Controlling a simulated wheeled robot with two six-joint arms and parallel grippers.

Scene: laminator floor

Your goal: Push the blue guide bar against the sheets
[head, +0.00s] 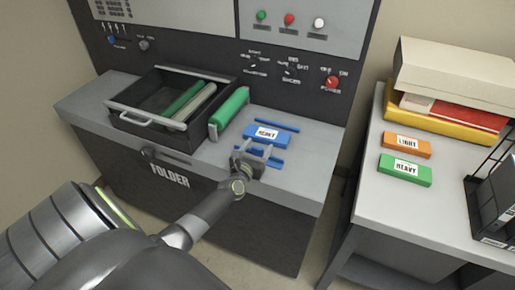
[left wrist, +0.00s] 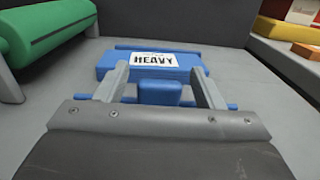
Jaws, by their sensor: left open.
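A flat blue block with a white label (head: 282,138) lies on the grey machine top; in the left wrist view the label on this block (left wrist: 195,73) reads HEAVY. I cannot make out separate sheets. The blue guide bar (head: 275,162) lies on the near side of the block, with a small gap in the head view. Its raised blue grip (left wrist: 160,93) stands between the fingers of my left gripper (head: 255,157). The left gripper (left wrist: 163,88) is open, its fingers on either side of the grip; contact is unclear. My right gripper is out of view.
A thin blue bar (head: 270,123) lies behind the block. A green roller (head: 229,107) and an open dark tray (head: 126,111) stand to the left. A side table (head: 400,205) at right holds orange and green packs (head: 405,169) and boxes.

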